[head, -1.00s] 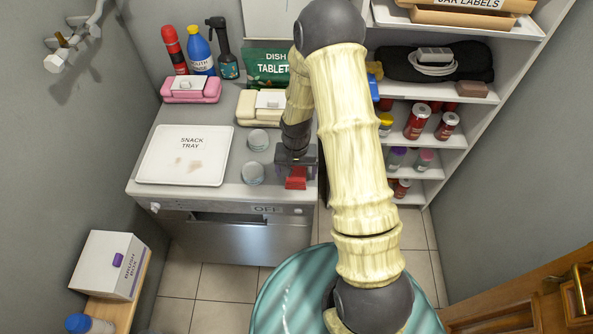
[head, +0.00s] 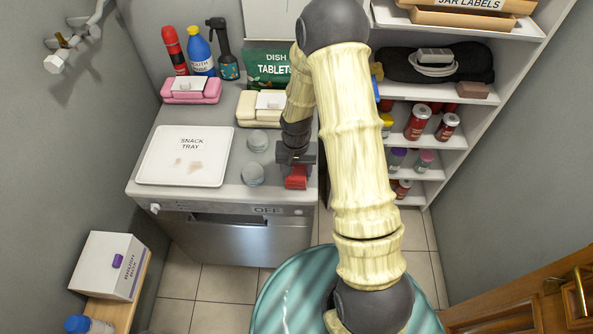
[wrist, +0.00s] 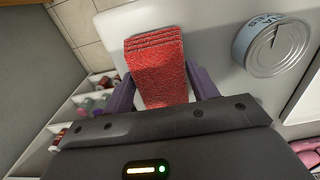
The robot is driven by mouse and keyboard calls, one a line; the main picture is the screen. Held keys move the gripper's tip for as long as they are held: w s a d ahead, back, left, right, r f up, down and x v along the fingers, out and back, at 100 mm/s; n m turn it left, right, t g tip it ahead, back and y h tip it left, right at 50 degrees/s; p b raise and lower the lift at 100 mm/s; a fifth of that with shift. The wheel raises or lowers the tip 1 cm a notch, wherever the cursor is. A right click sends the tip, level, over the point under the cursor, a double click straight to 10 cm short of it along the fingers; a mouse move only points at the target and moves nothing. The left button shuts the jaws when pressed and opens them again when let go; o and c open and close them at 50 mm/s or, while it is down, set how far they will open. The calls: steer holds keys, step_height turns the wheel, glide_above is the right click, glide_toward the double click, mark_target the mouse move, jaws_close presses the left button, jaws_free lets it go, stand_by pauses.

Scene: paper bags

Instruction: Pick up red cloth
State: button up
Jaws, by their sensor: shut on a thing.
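The red cloth (wrist: 158,68) is a folded stack that lies between the two purple fingers of my gripper (wrist: 162,88) in the wrist view. My gripper is shut on it. In the head view the red cloth (head: 296,182) shows at the front right corner of the white counter top, just below my gripper (head: 296,166). Part of the cloth is hidden by the gripper body. I cannot tell whether the cloth still touches the counter.
Two grey-topped cans (head: 252,174) stand left of the cloth; one shows close by in the wrist view (wrist: 276,44). A snack tray (head: 214,168) lies further left. Shelves (head: 440,140) with jars stand to the right. A teal round object (head: 275,295) is below.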

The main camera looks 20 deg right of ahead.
mark_target(296, 167)
step_height(296, 167, up, 9)
steer(key=shift+b, duration=0.5)
steer(key=o, duration=0.4)
steer(key=shift+c, duration=1.2)
steer(key=n+p, duration=0.1)
steer(key=p, duration=0.3)
steer(key=w+p, duration=0.1)
steer(key=p, duration=0.3)
steer(key=shift+d+r+n+p, duration=0.15)
steer(key=shift+d+n+p, duration=0.15)
steer(key=shift+d+n, duration=0.1)
steer(key=f+n+p, duration=0.1)
steer(key=p, duration=0.4)
steer(key=shift+a, duration=0.15)
steer(key=shift+s+a+f+n+p, duration=0.1)
steer(key=shift+a+f+n+p, duration=0.05)
steer(key=shift+f+n+p, duration=0.35)
